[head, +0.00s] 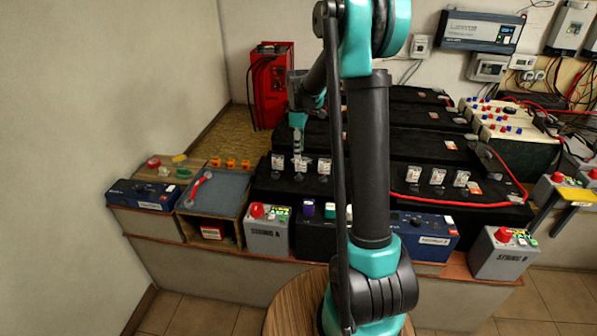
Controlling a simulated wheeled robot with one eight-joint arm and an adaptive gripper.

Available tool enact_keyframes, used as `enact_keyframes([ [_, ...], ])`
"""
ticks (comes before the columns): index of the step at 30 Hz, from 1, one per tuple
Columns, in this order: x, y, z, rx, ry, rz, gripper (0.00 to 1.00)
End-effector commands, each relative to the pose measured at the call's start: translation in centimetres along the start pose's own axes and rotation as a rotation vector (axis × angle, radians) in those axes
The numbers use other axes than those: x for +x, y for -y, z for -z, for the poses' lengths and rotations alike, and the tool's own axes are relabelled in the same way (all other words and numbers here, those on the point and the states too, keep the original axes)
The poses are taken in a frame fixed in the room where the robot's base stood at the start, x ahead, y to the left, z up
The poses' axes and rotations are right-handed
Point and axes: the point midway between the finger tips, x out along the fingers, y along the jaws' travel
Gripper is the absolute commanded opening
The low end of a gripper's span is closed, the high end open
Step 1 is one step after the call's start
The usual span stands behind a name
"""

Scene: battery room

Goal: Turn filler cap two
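A row of small clear-and-white caps stands on the black battery (265,185) left of my arm: a left one (278,162), a middle one (300,164) and a right one (324,166). I see no numbers that I can read on them. My gripper (298,150) points down at the middle cap, with its tips at or just above it. The fingers are too small to tell whether they touch the cap or are closed. A similar row of caps (438,176) stands on the battery right of my arm.
My arm hides the middle of the bench. A red charger (271,85) stands at the back left. A grey box with a red button (268,228) and purple and teal knobs (309,207) line the front. A red cable (455,203) runs along the right battery.

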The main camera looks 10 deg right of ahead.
Motion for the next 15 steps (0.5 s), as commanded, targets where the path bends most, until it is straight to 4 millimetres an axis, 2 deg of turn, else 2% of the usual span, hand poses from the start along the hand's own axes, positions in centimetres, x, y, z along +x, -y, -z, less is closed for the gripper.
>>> enact_keyframes([
  [9, 6.3, 0.0, 0.0, 0.001, 0.000, 0.000, 0.36],
  [15, 9.2, 0.0, 0.0, 0.001, 0.000, 0.000, 0.36],
])
